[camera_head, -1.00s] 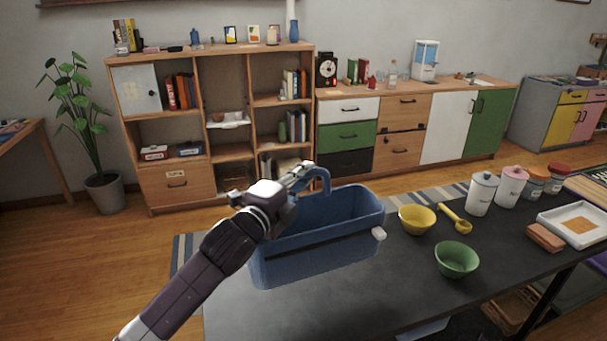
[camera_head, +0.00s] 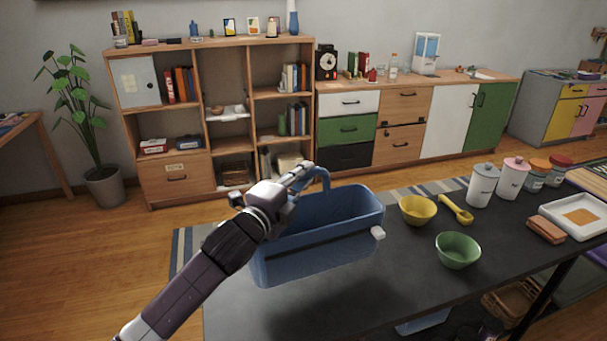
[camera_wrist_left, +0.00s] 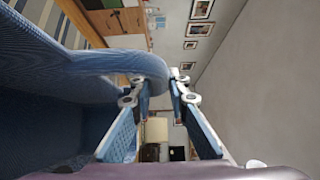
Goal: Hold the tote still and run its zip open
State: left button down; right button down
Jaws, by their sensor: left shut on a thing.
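The blue tote (camera_head: 345,257) stands upright on the dark table, its top open. A dark zip line (camera_head: 318,245) runs along its front side, with a pale pull tab (camera_head: 378,233) at the right end. My left gripper (camera_head: 303,173) is at the tote's arched blue handle (camera_head: 325,180) and is shut on it. In the left wrist view the handle (camera_wrist_left: 110,66) passes at the fingertips (camera_wrist_left: 158,90). The arm hides the tote's left end. My right gripper is in neither view.
A yellow bowl (camera_head: 417,210), a yellow scoop (camera_head: 455,208) and a green bowl (camera_head: 457,250) are right of the tote. Canisters (camera_head: 482,185) and a white tray (camera_head: 578,215) stand farther right. The table front (camera_head: 300,310) is clear.

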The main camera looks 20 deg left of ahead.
aim_at(300, 203)
pick_arm(q)
jog(key=shift+f+b, duration=0.6)
jog(key=shift+f, duration=0.45)
jog(key=shift+s+a+f+b, duration=0.1)
jog(key=shift+a+f+b, duration=0.1)
jog(key=shift+f+b, duration=1)
jog(key=shift+s+a+f+b, duration=0.15)
jog(key=shift+f+b, duration=0.45)
jog(key=shift+f, duration=1.05)
jog(key=c, duration=2.4)
grip_release()
jog(key=shift+w+f, duration=0.1)
grip_shut()
